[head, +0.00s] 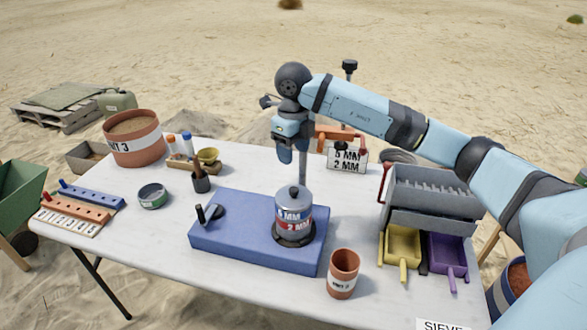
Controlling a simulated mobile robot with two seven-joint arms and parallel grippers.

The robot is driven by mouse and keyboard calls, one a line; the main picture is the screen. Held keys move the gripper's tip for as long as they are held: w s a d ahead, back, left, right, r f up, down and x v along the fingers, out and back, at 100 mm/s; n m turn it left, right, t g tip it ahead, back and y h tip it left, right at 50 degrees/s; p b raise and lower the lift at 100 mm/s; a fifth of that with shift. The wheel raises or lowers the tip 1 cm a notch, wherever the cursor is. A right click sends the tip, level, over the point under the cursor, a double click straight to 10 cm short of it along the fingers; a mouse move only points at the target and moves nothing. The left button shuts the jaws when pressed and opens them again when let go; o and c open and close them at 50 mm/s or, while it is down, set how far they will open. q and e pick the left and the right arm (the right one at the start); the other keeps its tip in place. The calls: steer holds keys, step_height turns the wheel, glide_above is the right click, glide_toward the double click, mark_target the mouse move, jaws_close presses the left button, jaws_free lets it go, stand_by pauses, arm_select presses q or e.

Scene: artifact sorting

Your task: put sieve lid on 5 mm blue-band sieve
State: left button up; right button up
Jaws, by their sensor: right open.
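A sieve stack stands upright on a dark round base on the blue block (255,240). Its upper ring is the 5 mm blue-band sieve (290,217), and a red band marked 2 MM (298,226) shows below it. The grey metal sieve lid (294,199), with a dark knob, sits on top of the stack and looks level. My right gripper (285,155) is open and empty, pointing down above the lid knob and apart from it. My left gripper is not in view.
A metal post (303,170) rises behind the stack, near my right gripper. A terracotta cup (343,273) stands front right, a grey slotted rack (430,200) right. A small green-banded dish (153,196) and dark-handled tool (209,214) are left. The table's front left is clear.

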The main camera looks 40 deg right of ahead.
steer(key=shift+r, duration=1)
